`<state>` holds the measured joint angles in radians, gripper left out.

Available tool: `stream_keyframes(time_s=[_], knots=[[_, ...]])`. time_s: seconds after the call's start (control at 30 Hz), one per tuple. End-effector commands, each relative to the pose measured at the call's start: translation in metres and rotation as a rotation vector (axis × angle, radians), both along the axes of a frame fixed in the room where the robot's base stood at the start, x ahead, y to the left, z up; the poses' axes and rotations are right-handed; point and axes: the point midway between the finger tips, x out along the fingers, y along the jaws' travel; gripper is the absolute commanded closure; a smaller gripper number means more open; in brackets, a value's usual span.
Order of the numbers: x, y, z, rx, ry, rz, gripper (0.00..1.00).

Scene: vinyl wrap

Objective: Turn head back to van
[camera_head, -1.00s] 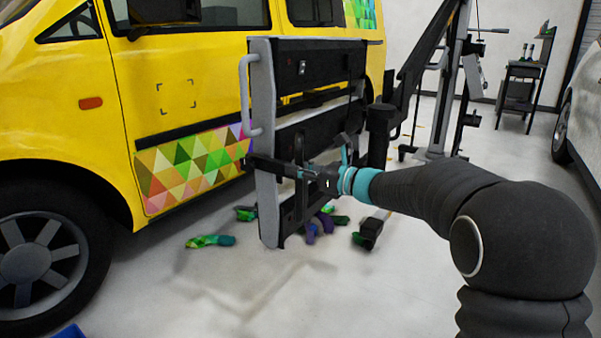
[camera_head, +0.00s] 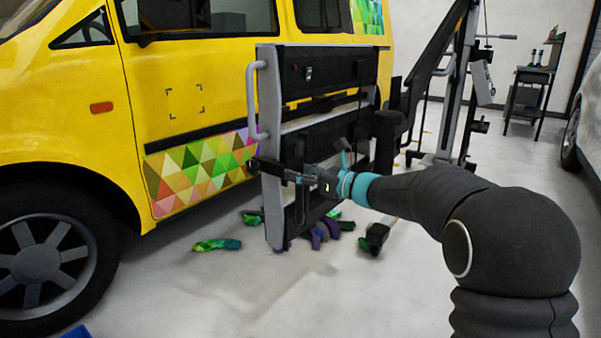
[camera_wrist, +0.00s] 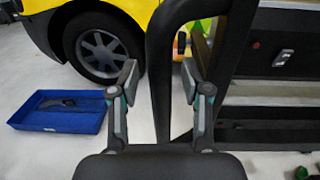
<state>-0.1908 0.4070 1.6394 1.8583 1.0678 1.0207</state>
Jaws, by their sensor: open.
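The head (camera_head: 330,75) is a tall dark panel unit with a grey edge plate and a grey side handle (camera_head: 251,98). It stands upright on an arm in front of the yellow van (camera_head: 170,70), at an angle to its side. My gripper (camera_head: 270,172) is at the head's lower near side. In the wrist view my gripper (camera_wrist: 160,85) is open, with a dark bar (camera_wrist: 158,95) passing between its fingers. I cannot tell whether the fingers touch it. The head's panel (camera_wrist: 275,70) fills the right of that view. The van's wheel (camera_wrist: 102,45) shows behind.
A patterned wrap (camera_head: 195,170) covers part of the van's lower door. Several colourful scraps (camera_head: 218,244) lie on the floor under the head. A blue tray (camera_wrist: 60,115) holding a dark tool is on the floor. A cart (camera_head: 528,95) and another vehicle (camera_head: 585,135) are at right.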

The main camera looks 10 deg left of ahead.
Motion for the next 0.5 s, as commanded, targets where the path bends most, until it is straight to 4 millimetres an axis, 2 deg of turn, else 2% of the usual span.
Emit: stream_keyframes(time_s=[0.17,0.5], knots=[[-0.008,-0.024,0.001,0.000,0.000,-0.005,0.53],[-0.032,-0.086,0.000,0.000,0.000,-0.007,0.53]])
